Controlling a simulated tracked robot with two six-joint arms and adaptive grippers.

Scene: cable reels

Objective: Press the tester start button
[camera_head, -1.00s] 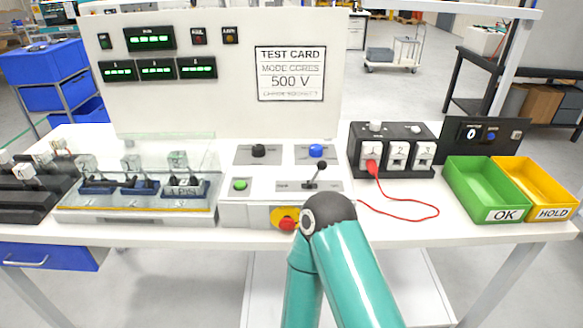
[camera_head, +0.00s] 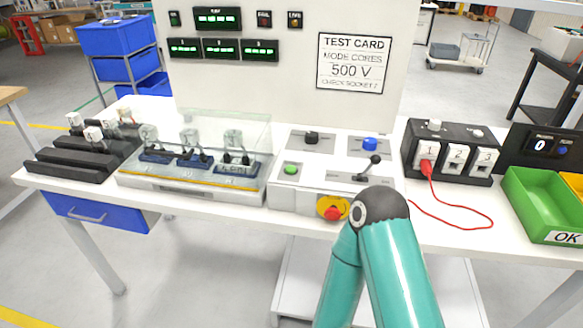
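The tester's control box (camera_head: 283,196) stands at the middle of the bench. A green round button (camera_head: 291,170), likely the start button, sits on its left top plate. A red emergency knob on a yellow disc (camera_head: 333,208) is on the front face. A black knob (camera_head: 311,138), a blue knob (camera_head: 370,144) and a black-balled lever (camera_head: 375,160) are on the other plates. A teal arm of mine rises in front of the box at its right side; its dark joint is near the red knob. Neither gripper is visible.
A clear-covered fixture (camera_head: 205,150) with several connectors is left of the box. A numbered socket block (camera_head: 450,153) with a red cable (camera_head: 480,219) is at right. A green OK bin (camera_head: 541,207) is farther right. The test card (camera_head: 354,62) hangs on the back panel.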

